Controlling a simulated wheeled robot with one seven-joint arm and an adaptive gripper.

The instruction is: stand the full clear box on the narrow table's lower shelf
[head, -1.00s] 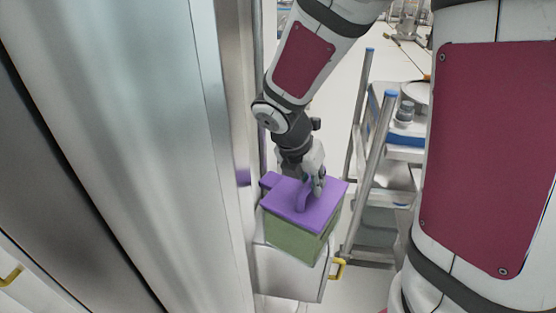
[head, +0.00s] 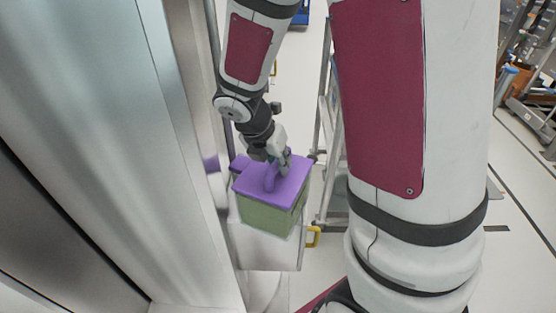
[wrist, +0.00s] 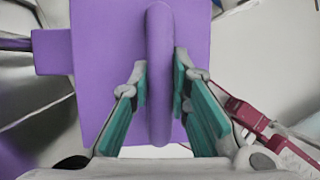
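A box with a purple lid (head: 291,187) and a green body (head: 262,217) is in the middle of the head view, upright or nearly so. My gripper (head: 282,166) is above it, on the lid's raised purple handle. In the wrist view my gripper (wrist: 160,85) has its teal pads against both sides of the handle (wrist: 160,30), with the lid (wrist: 100,70) beyond. I cannot tell whether the box hangs free or rests on something. A metal frame (head: 325,135), possibly the narrow table, is mostly hidden behind my arm; its lower shelf is not clearly visible.
A large metallic panel (head: 110,130) fills the left side. Pale open floor (head: 520,250) shows at the right, with equipment (head: 530,95) farther back.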

